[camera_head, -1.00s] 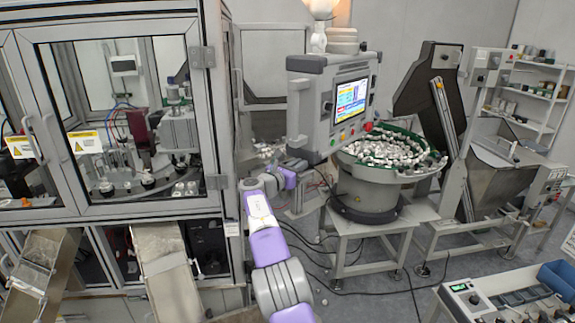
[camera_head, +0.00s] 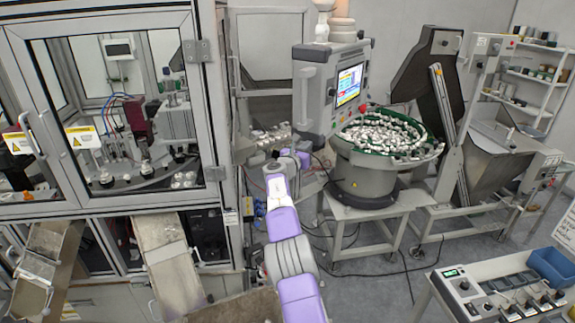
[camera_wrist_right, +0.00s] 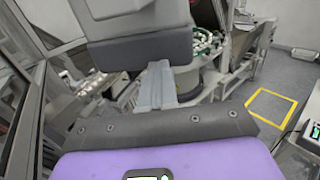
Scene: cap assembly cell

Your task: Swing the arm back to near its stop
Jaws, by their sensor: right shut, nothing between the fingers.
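The grey control panel (camera_head: 316,100) with a lit screen hangs beside the glazed machine cabinet, its screen facing right. The swing arm that bears it is not clearly visible; its stop cannot be made out. My right gripper (camera_head: 303,154) is shut and empty at the panel's lower edge, with the purple and grey arm reaching up from the bottom. In the right wrist view, the shut fingers (camera_wrist_right: 158,82) point up to the underside of the grey panel housing (camera_wrist_right: 140,35). I cannot tell whether they touch it. My left gripper is out of view.
The glazed cabinet (camera_head: 222,120) stands close on the left. A round bowl feeder (camera_head: 365,180) full of small parts stands just right of the panel. A control box (camera_head: 500,288) is at the lower right.

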